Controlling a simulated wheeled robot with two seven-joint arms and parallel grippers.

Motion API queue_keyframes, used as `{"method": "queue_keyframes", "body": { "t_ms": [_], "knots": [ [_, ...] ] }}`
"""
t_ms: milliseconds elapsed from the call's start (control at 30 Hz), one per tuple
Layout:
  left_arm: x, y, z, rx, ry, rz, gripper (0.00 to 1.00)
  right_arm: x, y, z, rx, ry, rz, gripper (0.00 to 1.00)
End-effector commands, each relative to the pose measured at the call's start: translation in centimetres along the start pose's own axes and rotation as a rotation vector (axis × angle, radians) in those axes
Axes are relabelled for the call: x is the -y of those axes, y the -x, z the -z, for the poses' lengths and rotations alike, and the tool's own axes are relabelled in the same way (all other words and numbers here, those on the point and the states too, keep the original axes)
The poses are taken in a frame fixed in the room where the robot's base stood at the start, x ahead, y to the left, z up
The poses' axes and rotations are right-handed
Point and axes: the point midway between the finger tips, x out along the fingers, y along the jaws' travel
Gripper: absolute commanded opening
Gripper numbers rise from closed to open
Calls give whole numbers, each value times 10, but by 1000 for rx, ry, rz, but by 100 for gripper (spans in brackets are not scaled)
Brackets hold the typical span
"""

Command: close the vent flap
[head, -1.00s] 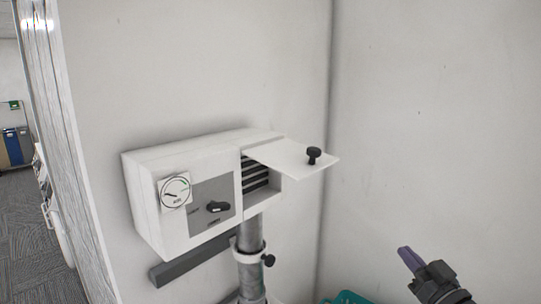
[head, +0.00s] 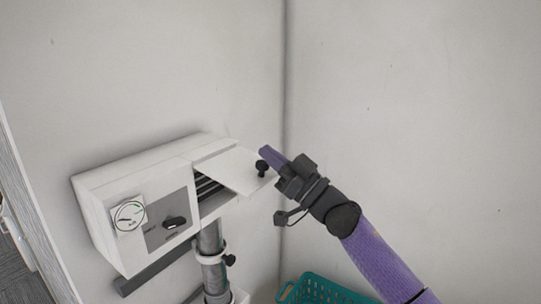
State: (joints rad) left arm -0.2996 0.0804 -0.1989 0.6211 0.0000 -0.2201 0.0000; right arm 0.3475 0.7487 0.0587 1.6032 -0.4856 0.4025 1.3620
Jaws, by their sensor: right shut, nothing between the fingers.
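The vent flap (head: 238,171) is a white plate hinged at its top edge on the right part of a white wall box (head: 128,182). It stands swung up and out, with dark slats (head: 207,186) showing below it. A black knob (head: 262,168) sits near its outer edge. My left gripper is not in view.
A dial gauge (head: 129,215) and a black rotary handle (head: 174,222) are on the box front. A grey pipe (head: 211,243) with a clamp runs down below. A teal basket (head: 318,288) stands at the bottom. Walls meet in a corner behind.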

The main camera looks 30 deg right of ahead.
Motion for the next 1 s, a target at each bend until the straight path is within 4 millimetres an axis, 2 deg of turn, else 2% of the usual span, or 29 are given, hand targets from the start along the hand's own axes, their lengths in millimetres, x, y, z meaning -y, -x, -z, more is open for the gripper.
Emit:
{"method": "queue_keyframes", "body": {
  "t_ms": [167, 567, 867, 1000],
  "knots": [
    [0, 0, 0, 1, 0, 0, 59, 0, 5, -13, 1, 0, 0, 0],
    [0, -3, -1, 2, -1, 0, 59, 0, 6, -15, -5, 1, 0, 0],
    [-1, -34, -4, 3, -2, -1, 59, 1, 15, -28, -80, 1, -5, 0],
    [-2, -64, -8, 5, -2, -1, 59, 2, 23, -42, -154, 1, -10, 0]
  ]
}}
